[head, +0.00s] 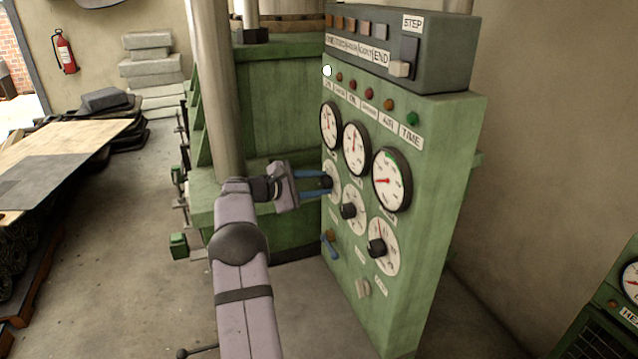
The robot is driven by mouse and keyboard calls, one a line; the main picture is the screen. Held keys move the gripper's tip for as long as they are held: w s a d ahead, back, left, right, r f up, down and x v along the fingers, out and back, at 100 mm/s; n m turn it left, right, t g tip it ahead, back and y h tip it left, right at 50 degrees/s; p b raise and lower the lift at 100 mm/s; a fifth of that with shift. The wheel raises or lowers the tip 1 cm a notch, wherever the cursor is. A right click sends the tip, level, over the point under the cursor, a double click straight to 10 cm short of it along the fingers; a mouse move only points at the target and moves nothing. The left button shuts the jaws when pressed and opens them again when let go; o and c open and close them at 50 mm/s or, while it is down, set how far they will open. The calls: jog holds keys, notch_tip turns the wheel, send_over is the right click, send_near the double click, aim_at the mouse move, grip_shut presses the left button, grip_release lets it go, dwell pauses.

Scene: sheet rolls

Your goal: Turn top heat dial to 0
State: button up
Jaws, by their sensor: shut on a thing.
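My gripper (327,182) reaches in from the left, level, with its blue fingers at the green control panel (445,170). The fingers are shut on the knob of the leftmost and highest of three lower dials. The middle dial (358,221) and the right dial (391,254) have black knobs and stand free of the gripper.
Three round gauges (356,150) sit just above the dials. A blue-handled lever (329,245) and a pale switch (363,289) are lower on the panel. A green machine (258,110) and a thick upright post (214,90) stand behind my arm.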

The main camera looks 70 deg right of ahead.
jog(key=o, duration=1)
jog(key=shift+o, duration=0.2)
jog(key=shift+w+a+b, duration=0.25)
jog(key=shift+a+b, duration=0.1)
jog(key=shift+b, duration=0.05)
jog(key=b+v, duration=0.3)
jog(key=v, duration=0.3)
jog(key=shift+a+r, duration=0.2)
